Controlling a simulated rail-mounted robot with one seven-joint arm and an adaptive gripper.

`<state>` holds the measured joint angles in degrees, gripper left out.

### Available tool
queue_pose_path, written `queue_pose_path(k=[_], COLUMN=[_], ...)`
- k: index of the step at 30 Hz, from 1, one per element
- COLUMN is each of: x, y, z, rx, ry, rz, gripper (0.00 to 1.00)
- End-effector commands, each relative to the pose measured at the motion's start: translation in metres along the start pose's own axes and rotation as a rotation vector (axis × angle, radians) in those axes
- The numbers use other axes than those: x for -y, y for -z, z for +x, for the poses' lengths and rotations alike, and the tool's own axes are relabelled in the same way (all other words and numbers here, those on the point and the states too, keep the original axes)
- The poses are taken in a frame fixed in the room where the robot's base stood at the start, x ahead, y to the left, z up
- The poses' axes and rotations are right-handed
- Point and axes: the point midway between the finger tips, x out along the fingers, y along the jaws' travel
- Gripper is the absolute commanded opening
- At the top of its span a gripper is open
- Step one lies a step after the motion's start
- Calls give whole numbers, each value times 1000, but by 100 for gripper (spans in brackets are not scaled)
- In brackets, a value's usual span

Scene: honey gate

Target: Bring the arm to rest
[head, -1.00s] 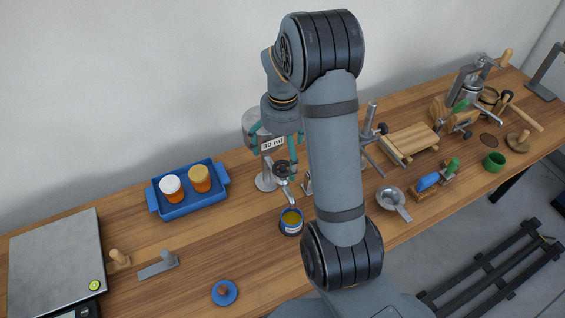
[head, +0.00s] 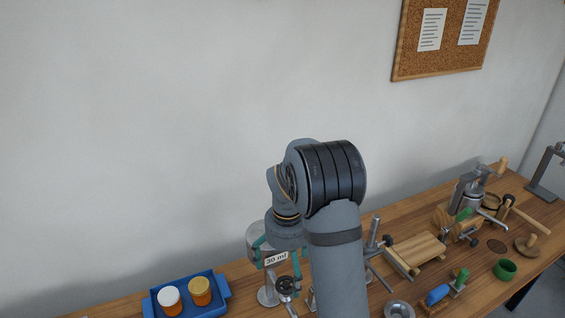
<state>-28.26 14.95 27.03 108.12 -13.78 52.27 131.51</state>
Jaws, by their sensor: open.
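My gripper (head: 277,262) shows in the head view below my dark grey wrist, with its teal fingers apart. The fingers appear on either side of a clear dispenser (head: 255,240) with a "30 ml" label on a metal stand. I cannot tell whether they touch it. My arm stands bent, its elbow high in front of the wall, and its forearm and upper link hide part of the table behind.
A blue tray (head: 222,282) with a white-lidded jar (head: 169,298) and a yellow-lidded jar (head: 200,290) is at the left. Clamps, a wooden press (head: 415,250), a green cup (head: 505,269) and tools stand at the right. A cork board (head: 455,45) hangs on the wall.

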Motion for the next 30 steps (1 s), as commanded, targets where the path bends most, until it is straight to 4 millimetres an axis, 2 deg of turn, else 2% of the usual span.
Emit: queue_pose_path(k=[1, 7, 10, 18, 30], x=[0, 0, 0, 0, 0], y=[0, 1, 0, 0, 0], z=[17, 52, 43, 43, 43], rx=[-1, -2, 1, 0, 0], ry=[-1, -1, 1, 1, 0], rz=[0, -2, -106, 7, -1], gripper=[100, 100, 100, 100, 100])
